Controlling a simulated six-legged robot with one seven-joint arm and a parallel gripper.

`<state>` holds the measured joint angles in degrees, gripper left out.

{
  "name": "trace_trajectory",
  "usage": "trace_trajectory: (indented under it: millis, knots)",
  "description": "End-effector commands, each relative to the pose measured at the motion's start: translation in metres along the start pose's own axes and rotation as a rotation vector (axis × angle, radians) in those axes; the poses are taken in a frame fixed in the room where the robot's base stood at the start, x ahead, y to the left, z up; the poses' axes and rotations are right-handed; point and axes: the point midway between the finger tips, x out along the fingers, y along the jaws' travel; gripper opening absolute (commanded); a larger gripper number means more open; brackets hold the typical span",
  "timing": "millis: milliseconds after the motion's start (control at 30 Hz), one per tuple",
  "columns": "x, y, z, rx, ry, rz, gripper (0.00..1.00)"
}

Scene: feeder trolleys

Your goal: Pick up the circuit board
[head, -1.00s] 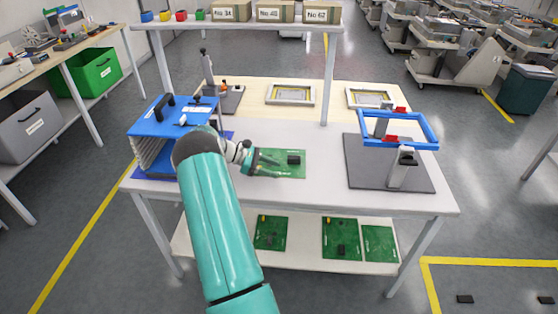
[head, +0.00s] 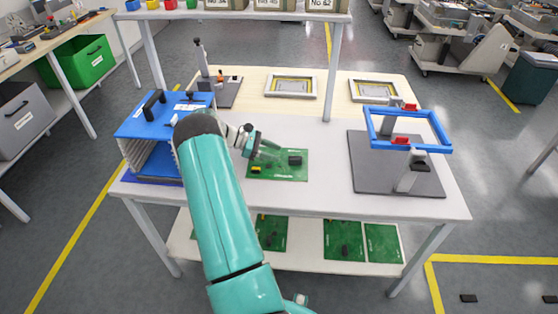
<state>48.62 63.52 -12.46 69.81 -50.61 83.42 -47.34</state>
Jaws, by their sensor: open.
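The circuit board (head: 288,173) is green with a dark block near its right side and a small yellow part at its left. It lies flat on the white table (head: 324,190), right of the blue rack. My gripper (head: 264,152) is over the board's far left part, its jaws open with nothing between them. My arm comes up from the bottom and hides some of the table left of the board. I cannot tell whether the fingers touch the board.
A blue rack (head: 158,120) stands close to the left of my arm. A blue frame (head: 408,130) on a grey-plated fixture (head: 375,178) stands at the right. More green boards (head: 344,240) lie on the lower shelf. The table between board and fixture is clear.

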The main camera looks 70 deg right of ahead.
Motion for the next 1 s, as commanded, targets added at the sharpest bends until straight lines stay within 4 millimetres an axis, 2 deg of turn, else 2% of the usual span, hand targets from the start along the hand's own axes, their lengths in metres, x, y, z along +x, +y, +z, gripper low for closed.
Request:
trace_trajectory:
  millis: [267,533,800,867,1000]
  knots:
    - [0.027,-0.004,0.001,0.000,0.000,-0.002,0.45]
    - [0.066,-0.004,0.000,0.001,0.000,-0.002,0.45]
    - [0.071,-0.001,0.000,0.002,0.001,0.000,0.45]
    - [0.071,-0.001,0.000,0.002,0.001,0.000,0.36]
    - [0.071,0.000,0.000,0.002,0.001,0.001,0.08]
